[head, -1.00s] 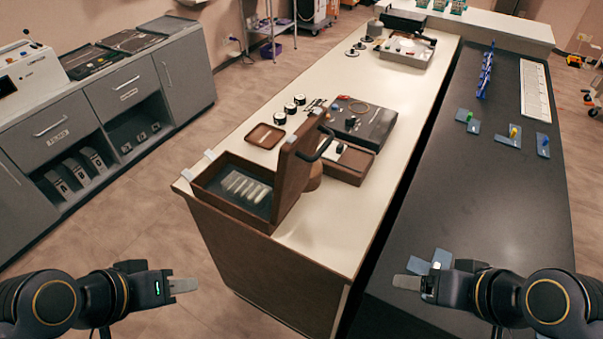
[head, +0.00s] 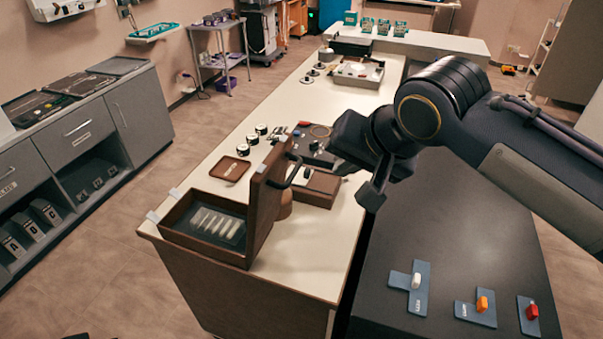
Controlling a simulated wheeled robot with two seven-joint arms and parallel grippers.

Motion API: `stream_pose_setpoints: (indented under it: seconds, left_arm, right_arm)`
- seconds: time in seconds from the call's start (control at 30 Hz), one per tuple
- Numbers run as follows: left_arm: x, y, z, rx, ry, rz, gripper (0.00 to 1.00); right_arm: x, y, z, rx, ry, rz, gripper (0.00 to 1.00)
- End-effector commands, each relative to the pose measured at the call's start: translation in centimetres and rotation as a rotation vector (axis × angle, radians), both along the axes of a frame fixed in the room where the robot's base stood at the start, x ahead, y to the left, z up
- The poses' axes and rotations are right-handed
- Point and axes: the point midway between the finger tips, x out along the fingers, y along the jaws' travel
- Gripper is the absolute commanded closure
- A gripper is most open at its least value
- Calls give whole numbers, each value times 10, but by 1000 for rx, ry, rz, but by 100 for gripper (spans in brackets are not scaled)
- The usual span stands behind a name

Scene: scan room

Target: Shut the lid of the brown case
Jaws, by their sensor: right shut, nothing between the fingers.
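The brown case (head: 172,232) stands at the near left corner of the cream counter. It is open, with a row of pale pieces in its dark lining. Its lid (head: 263,212) stands about upright along the right side, with a dark curved handle (head: 295,172) on its outer face. My right gripper (head: 335,160) reaches in from the right, over the counter beyond and to the right of the lid, apart from it. Its fingers are shut and empty, partly hidden by its own body. My left gripper is out of view.
A small brown dish (head: 229,169) and several black-and-white round pots (head: 252,140) stand behind the case.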

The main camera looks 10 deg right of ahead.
Motion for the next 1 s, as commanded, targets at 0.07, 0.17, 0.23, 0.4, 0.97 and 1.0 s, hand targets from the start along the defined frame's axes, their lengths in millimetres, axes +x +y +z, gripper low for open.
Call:
stream_pose_setpoints:
  seconds: [0.07, 0.17, 0.23, 0.4, 0.97, 1.0]
  left_arm:
    - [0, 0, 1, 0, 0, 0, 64]
    - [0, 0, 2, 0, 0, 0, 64]
    - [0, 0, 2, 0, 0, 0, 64]
    - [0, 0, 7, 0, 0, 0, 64]
    - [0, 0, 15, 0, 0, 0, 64]
    - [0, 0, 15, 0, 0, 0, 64]
  right_arm:
    - [9, 3, -14, -3, 6, 2, 100]
    - [21, 7, -32, -3, 6, 2, 100]
    - [30, 9, -45, -4, 8, 2, 100]
    - [50, 18, -66, -3, 4, 5, 100]
    - [68, 46, -66, 1, 1, 2, 100]
    - [68, 46, -66, 1, 1, 2, 100]
